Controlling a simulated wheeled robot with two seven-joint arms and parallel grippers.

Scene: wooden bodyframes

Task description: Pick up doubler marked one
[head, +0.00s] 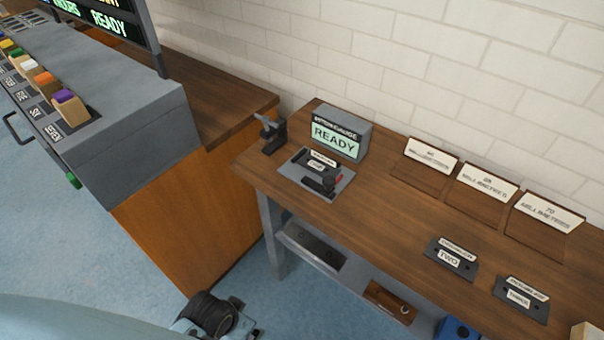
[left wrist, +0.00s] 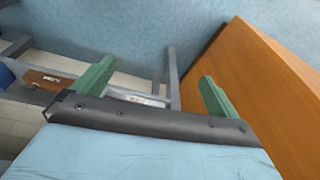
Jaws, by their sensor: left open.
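A small dark plate with white labels, its lower one seeming to read ONE (head: 317,164), lies on a grey fixture plate (head: 297,179) at the left end of the wooden bench. Two similar dark doublers lie further right, one marked TWO (head: 450,258) and one that seems marked THREE (head: 520,299). My left gripper, with green fingers (left wrist: 155,90), is open and empty in the left wrist view, apart from every doubler. Part of my left arm shows low in the head view. My right gripper is out of view.
A gauge box showing READY (head: 340,137) stands behind the fixture, with a dark clamp-like tool (head: 270,133) beside it. Three labelled wooden stands (head: 425,162) line the wall side. A grey console (head: 150,125) stands left. The bench top (head: 385,215) is clear mid-front.

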